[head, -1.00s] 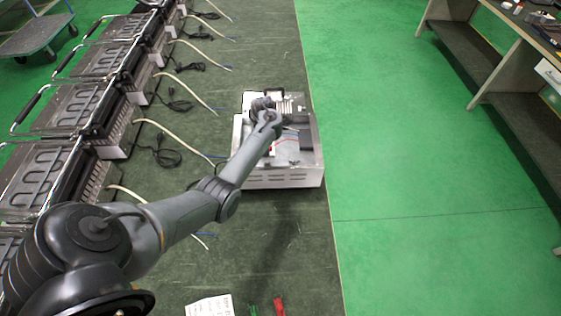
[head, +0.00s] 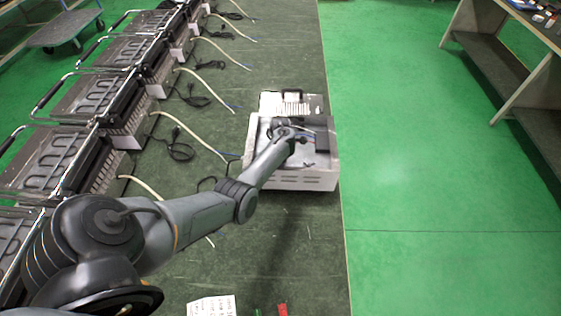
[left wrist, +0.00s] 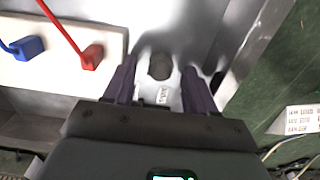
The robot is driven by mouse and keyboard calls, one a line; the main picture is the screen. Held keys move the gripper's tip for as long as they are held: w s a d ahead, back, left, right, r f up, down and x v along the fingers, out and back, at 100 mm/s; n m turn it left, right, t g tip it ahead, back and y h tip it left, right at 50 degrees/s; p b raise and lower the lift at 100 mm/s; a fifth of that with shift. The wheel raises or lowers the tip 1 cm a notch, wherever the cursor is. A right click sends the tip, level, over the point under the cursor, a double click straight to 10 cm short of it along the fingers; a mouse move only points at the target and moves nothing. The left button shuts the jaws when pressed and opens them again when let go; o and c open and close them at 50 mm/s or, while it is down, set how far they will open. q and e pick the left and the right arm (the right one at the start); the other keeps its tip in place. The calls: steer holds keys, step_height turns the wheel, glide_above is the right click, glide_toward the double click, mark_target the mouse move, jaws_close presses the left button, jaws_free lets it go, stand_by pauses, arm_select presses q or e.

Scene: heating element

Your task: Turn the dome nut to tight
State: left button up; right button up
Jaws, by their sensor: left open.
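The dome nut is probably the dark round knob (left wrist: 160,66) on the shiny metal floor of the box in the left wrist view. My left gripper (left wrist: 158,72) is open, with one finger on each side of that knob. I cannot tell whether the fingers touch it. In the head view my left arm reaches into the open metal box (head: 290,180), and my left gripper (head: 301,135) is small and partly hidden by its own wrist. The nut cannot be made out there. My right gripper is not in view.
Red (left wrist: 92,58) and blue (left wrist: 28,47) wire connectors lie left of the fingers on a pale block. The box wall (left wrist: 255,45) stands close on the right. In the head view, grill units (head: 90,150) line the bench's left side, with cables beside them. A paper (head: 211,306) lies in front.

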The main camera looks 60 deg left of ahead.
arm_select(q)
steer(key=shift+c, duration=0.2)
jaws_close()
